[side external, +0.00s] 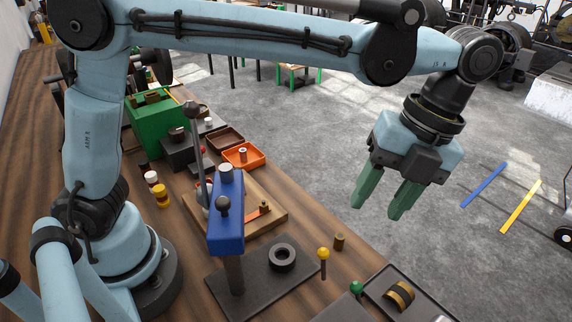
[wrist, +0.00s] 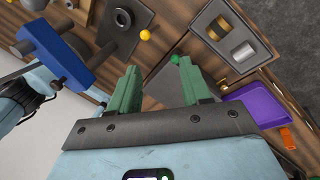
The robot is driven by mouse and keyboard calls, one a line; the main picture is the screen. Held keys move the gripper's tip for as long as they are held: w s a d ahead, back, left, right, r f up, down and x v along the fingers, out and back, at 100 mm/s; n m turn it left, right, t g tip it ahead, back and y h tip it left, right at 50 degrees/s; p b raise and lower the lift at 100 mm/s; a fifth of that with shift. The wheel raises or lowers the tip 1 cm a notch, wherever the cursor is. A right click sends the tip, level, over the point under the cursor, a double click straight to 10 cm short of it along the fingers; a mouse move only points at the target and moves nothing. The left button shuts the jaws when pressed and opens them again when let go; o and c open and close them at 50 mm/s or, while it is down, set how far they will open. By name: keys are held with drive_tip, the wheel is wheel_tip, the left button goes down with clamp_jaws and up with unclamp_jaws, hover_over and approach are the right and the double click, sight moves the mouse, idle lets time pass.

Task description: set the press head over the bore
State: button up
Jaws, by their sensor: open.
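The blue press head (side external: 226,228) sits on a dark column on the dark base plate (side external: 262,290), with a black knob and a lever by it. The black ring around the bore (side external: 282,246) lies on the plate to the right of the head, uncovered. In the wrist view the blue head (wrist: 62,58) and the ring (wrist: 122,16) are apart. A yellow ball (side external: 323,253) tops a post at the plate's right edge; it shows in the wrist view too (wrist: 145,34). My gripper (side external: 380,206) is open and empty, high to the right of the press.
A dark tray (side external: 378,271) with a bronze bushing lies front right, by a green ball (side external: 356,287). A purple bin (wrist: 262,108) shows in the wrist view. An orange tray (side external: 236,163), a green block (side external: 155,128) and small jars stand behind the press. Floor lies beyond the table edge.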

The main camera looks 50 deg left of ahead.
drive_tip(key=s+a+r+t+h, duration=0.1)
drive_tip(key=s+a+r+t, duration=0.1)
drive_tip(key=s+a+r, duration=0.7)
wheel_tip(320, 180, up, 3)
drive_tip(key=t, duration=0.1)
hover_over(222, 200)
drive_tip(key=shift+m+h, duration=0.4)
wheel_tip(222, 200, down, 11)
drive_tip(key=shift+f, duration=0.1)
drive_tip(key=shift+c, duration=0.3)
clamp_jaws()
